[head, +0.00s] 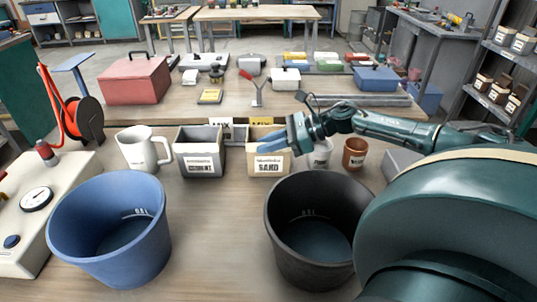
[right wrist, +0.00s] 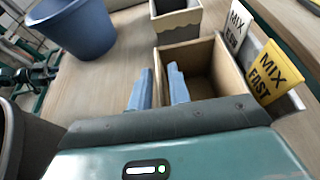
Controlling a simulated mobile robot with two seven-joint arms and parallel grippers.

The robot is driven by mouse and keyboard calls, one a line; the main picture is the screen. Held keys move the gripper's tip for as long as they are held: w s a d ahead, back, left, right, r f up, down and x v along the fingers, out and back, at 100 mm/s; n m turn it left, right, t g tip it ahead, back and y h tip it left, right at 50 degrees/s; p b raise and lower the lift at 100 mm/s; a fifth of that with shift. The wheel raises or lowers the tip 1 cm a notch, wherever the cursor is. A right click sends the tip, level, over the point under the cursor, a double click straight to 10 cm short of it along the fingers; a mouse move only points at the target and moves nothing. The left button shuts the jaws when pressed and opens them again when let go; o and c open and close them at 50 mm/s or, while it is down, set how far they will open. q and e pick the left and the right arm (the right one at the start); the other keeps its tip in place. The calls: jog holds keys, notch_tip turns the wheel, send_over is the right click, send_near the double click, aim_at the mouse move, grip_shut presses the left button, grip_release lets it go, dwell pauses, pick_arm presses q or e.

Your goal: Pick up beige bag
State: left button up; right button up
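I cannot make out a beige bag for certain in either view. The nearest match in colour is a beige open box marked SAND (head: 268,163), which also shows in the right wrist view (right wrist: 222,50). Its visible inside looks brown, without a clear bag in it. My right gripper (head: 294,136) is just above the right side of this box. My left gripper is in neither view.
A grey box (head: 200,160) and white pitcher (head: 143,150) stand left of the SAND box. Yellow (right wrist: 273,72) and white (right wrist: 236,27) MIX labels stand behind it. A black bucket (head: 285,256) and blue bucket (head: 75,250) stand in front. Bare tabletop lies between them.

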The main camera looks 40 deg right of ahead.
grip_shut()
dwell(1.1)
